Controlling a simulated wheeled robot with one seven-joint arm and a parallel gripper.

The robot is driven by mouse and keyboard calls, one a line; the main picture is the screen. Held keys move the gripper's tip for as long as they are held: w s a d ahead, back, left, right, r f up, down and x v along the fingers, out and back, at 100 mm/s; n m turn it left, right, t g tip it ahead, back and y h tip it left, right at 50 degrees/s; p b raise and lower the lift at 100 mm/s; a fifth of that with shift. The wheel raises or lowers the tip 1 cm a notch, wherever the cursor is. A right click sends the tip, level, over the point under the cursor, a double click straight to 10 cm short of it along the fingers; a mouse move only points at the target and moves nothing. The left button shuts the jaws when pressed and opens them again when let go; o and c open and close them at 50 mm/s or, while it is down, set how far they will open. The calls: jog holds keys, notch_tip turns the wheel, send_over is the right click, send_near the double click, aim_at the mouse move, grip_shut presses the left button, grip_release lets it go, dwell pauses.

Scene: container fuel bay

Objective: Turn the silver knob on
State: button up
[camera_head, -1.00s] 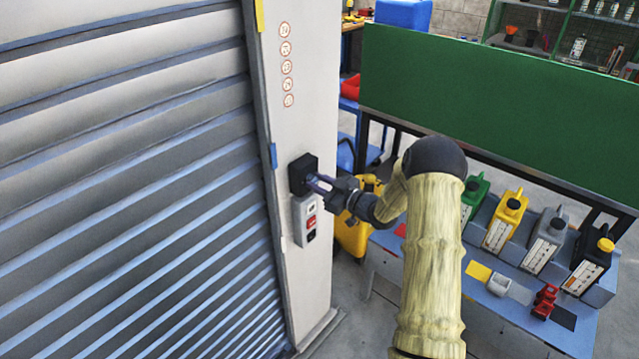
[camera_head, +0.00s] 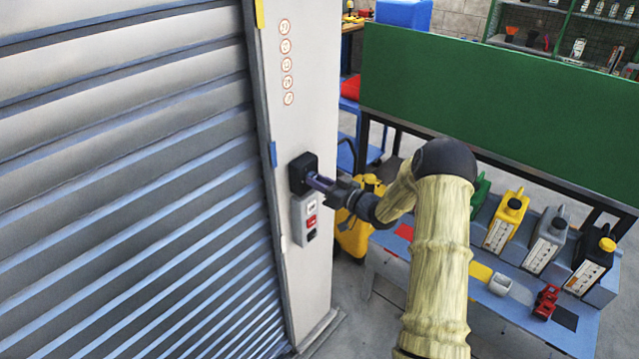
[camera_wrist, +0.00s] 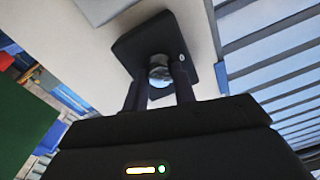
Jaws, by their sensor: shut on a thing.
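The silver knob (camera_wrist: 160,72) sits on a black box (camera_wrist: 132,52) in the wrist view. The black box also shows in the head view (camera_head: 302,172), fixed to the pale post beside the shutter. My gripper (camera_wrist: 160,88) is shut on the knob, one finger on each side of it. In the head view my gripper (camera_head: 318,181) reaches the front of the box from the right, and the knob itself is hidden by the fingers there.
The slatted shutter (camera_head: 130,190) is to the left. A bench (camera_head: 480,320) with several coloured canisters and a green panel (camera_head: 490,100) stand to the right.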

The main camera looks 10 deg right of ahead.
jog(key=m, duration=0.6)
jog(key=shift+r+m+p, duration=0.1)
jog(key=shift+m+p, duration=0.25)
jog(key=shift+m, duration=0.05)
jog(key=o, duration=1)
jog(key=b+v, duration=0.1)
jog(key=v, duration=0.4)
jog(key=b+v, duration=0.2)
jog(key=v, duration=0.4)
jog(key=b+v, duration=0.2)
jog(key=v, duration=0.4)
jog(key=shift+s+f, duration=0.25)
